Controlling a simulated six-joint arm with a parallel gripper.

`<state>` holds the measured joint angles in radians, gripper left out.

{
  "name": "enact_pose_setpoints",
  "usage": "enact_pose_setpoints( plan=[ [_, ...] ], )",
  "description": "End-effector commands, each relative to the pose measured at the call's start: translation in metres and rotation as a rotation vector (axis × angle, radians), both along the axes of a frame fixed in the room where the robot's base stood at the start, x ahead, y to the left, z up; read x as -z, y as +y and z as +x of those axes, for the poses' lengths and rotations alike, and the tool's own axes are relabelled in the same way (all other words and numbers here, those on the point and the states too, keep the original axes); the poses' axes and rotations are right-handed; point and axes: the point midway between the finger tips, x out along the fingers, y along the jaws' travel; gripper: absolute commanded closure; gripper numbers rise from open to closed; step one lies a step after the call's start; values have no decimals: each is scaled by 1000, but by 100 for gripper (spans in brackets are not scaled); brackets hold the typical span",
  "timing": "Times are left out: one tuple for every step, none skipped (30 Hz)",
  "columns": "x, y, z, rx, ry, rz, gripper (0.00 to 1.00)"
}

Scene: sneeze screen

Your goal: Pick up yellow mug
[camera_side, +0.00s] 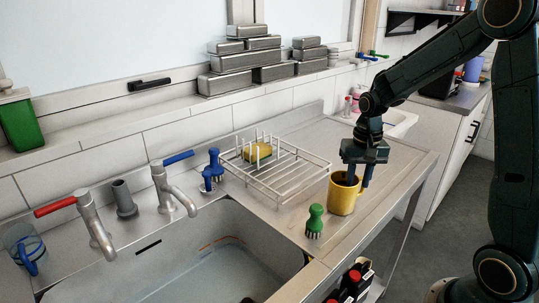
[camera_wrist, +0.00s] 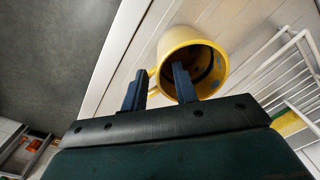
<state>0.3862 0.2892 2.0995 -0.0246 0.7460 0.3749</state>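The yellow mug (camera_side: 342,196) stands upright on the metal counter, right of the dish rack. My gripper (camera_side: 359,176) is above it, pointing down, with its fingers apart. In the wrist view the mug (camera_wrist: 163,50) has its open mouth facing the camera, and its handle side lies toward the gap between the fingertips (camera_wrist: 158,84). One finger overlaps the mug's mouth and seems to reach inside the rim; the other is outside, beside the handle. I cannot tell whether either finger touches the mug.
A wire dish rack (camera_side: 290,180) holding a yellow sponge (camera_side: 257,152) stands left of the mug. A green-handled brush (camera_side: 315,220) stands in front of it, by the sink basin (camera_side: 215,265). Dark bottles with red caps (camera_side: 352,280) are below the counter edge.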

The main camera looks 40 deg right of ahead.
Motion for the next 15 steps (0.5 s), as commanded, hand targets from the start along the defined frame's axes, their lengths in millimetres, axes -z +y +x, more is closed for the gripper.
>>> enact_pose_setpoints(
  plan=[
    [1,0,0,0,0,0,71],
    [2,0,0,0,0,0,71],
    [2,0,0,0,0,0,71],
    [2,0,0,0,0,0,71],
    [2,0,0,0,0,0,71],
    [2,0,0,0,0,0,71],
    [3,0,0,0,0,0,71],
    [3,0,0,0,0,0,71],
    [5,0,0,0,1,1,71],
    [6,0,0,0,1,0,71],
    [8,0,0,0,1,0,71],
    [12,0,1,0,2,1,71],
    [14,0,1,0,3,1,71],
    [17,0,1,0,3,1,71],
    [22,-1,1,0,3,1,71]
  ],
)
